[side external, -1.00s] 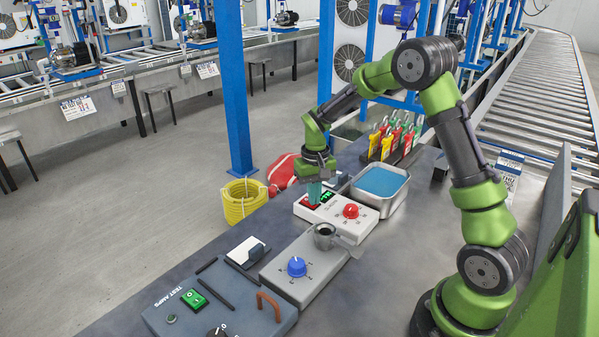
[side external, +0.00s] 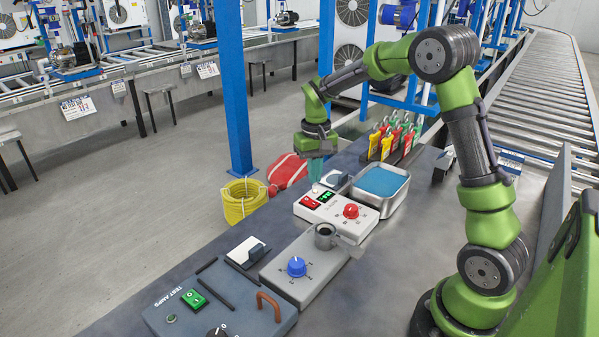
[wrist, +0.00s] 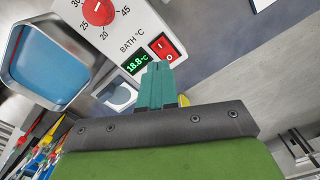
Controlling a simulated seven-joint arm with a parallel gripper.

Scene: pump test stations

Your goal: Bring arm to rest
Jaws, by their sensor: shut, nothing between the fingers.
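My gripper (side external: 316,170) hangs in the air above the far end of the white bath control box (side external: 337,209), pointing down. Its teal fingers are together and empty; they also show in the wrist view (wrist: 156,88). The box has a red knob (side external: 351,211), a red rocker switch (wrist: 163,48) and a lit green display (wrist: 136,62) reading 18.8 °C in the wrist view. In that view the fingertips lie just short of the switch and display; their height above the box is hard to tell.
A metal tray with blue liquid (side external: 381,181) stands right of the box. Behind it is a rack of red, yellow and green tags (side external: 392,141). A grey box with a blue knob (side external: 297,266) and a test amps panel (side external: 222,304) sit nearer the front.

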